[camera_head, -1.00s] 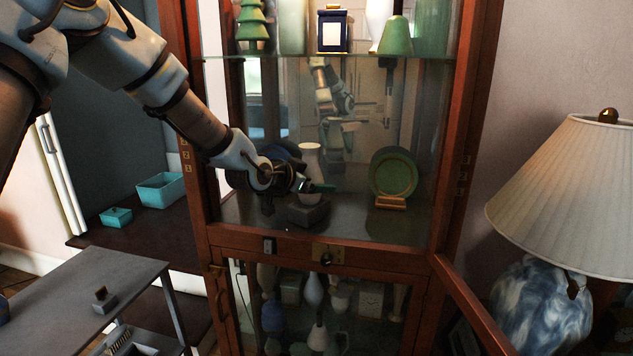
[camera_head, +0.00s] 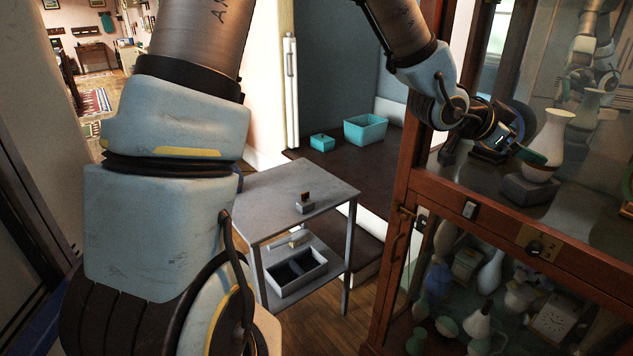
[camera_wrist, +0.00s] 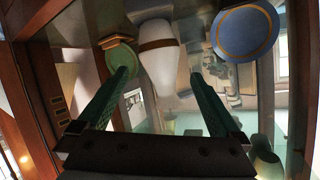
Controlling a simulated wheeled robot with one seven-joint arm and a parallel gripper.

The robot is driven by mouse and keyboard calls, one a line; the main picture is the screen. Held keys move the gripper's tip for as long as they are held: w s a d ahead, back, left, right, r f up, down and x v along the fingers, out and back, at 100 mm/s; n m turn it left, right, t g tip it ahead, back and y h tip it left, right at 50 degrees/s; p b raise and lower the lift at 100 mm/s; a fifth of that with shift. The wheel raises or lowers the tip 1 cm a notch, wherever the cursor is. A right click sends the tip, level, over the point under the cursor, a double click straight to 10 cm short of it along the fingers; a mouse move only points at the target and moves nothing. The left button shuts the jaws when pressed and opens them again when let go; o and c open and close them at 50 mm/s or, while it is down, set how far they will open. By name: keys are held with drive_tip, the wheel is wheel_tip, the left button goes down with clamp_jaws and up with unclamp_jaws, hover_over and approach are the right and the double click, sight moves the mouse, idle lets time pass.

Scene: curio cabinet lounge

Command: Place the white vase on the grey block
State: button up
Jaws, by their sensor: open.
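The white vase (camera_head: 550,142) stands upright in the cabinet, its foot appearing to rest on the grey block (camera_head: 528,190). My gripper (camera_head: 532,156) is at the vase's left side, with a green finger just in front of its lower body. In the wrist view, which is upside down, my gripper (camera_wrist: 160,76) is open, with its green fingers spread apart. The vase (camera_wrist: 162,62) with a brown band shows beyond and between the fingertips. Whether a finger touches it I cannot tell. Part of the block (camera_wrist: 150,8) shows at the top edge there.
A blue plate (camera_wrist: 245,33) and a green plate (camera_wrist: 121,56) stand near the vase. The cabinet's wooden frame (camera_head: 412,150) borders the opening, with a lower compartment of several vases below. A grey cart (camera_head: 270,195) and teal boxes (camera_head: 366,129) are to the left.

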drive_tip(key=w+a+f+n+t+y, duration=0.1)
drive_tip(key=w+a+f+n+y, duration=0.25)
drive_tip(key=a, duration=0.45)
drive_tip(key=w+a+f+n+t+y, duration=0.15)
drive_tip(key=w+a, duration=0.25)
drive_tip(key=a, duration=0.5)
drive_tip(key=w+a+f+n+y, duration=0.3)
drive_tip(key=a+y, duration=0.1)
drive_tip(key=a, duration=0.4)
drive_tip(key=s+a+f+n+g+y, duration=0.1)
drive_tip(key=s+a+n, duration=0.2)
drive_tip(key=a, duration=0.5)
drive_tip(key=s+a+f+n+g+y, duration=0.1)
drive_tip(key=s+a+n, duration=0.2)
drive_tip(key=a, duration=0.5)
drive_tip(key=s+a+f+n+g+y, duration=0.1)
drive_tip(key=s+a+n+y, duration=0.1)
drive_tip(key=a, duration=0.6)
drive_tip(key=shift+s+a+n+g, duration=0.2)
drive_tip(key=shift+s+n+g, duration=0.15)
drive_tip(key=shift+s+n, duration=0.55)
drive_tip(key=shift+c, duration=0.2)
